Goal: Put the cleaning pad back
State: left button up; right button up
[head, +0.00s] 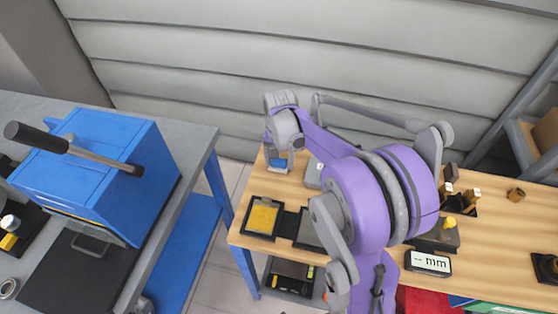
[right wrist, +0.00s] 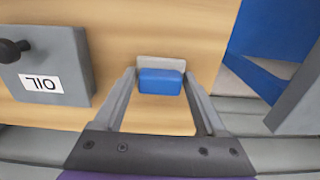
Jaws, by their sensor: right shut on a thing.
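The cleaning pad (right wrist: 161,82) is a small blue block with a pale grey strip along one edge. My right gripper (right wrist: 163,78) is shut on it, with one finger at each side in the right wrist view. In the head view the right gripper (head: 279,150) is at the far left corner of the wooden table (head: 500,231), and the blue pad (head: 279,162) shows just below it. I cannot tell whether the pad touches the tabletop. My left gripper is not in view.
A grey box labelled OIL (right wrist: 45,65) stands beside the gripper. A black tray with a yellow surface (head: 262,217) lies nearer on the table. My arm hides the table's middle.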

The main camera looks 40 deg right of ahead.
aim_at(279, 161)
jog(key=shift+f, duration=0.1)
jog(key=o, duration=1.2)
jog(key=shift+o, duration=0.2)
notch_tip(279, 161, up, 12)
jog(key=s+a+n+t, duration=0.1)
jog(key=s+a+n, duration=0.1)
jog(key=a, duration=0.1)
jog(key=s+a+f+n+t, duration=0.1)
jog(key=s+a+n, duration=0.1)
jog(key=s+a, duration=0.1)
jog(key=s+a+f+n+t, duration=0.1)
jog(key=s+a, duration=0.2)
jog(key=a, duration=0.2)
jog(key=shift+s+a+f+n+h+p, duration=0.1)
jog(key=shift+s+f+n+h+p, duration=0.2)
jog(key=shift+n+p, duration=0.1)
jog(key=s+a+f+n+t, duration=0.1)
jog(key=s, duration=0.1)
jog(key=s+a+f+n, duration=0.2)
jog(key=s+a+f+n+t, duration=0.1)
jog(key=s+a+f, duration=0.1)
jog(key=shift+s+a+t, duration=0.15)
jog(key=shift+s+t, duration=0.15)
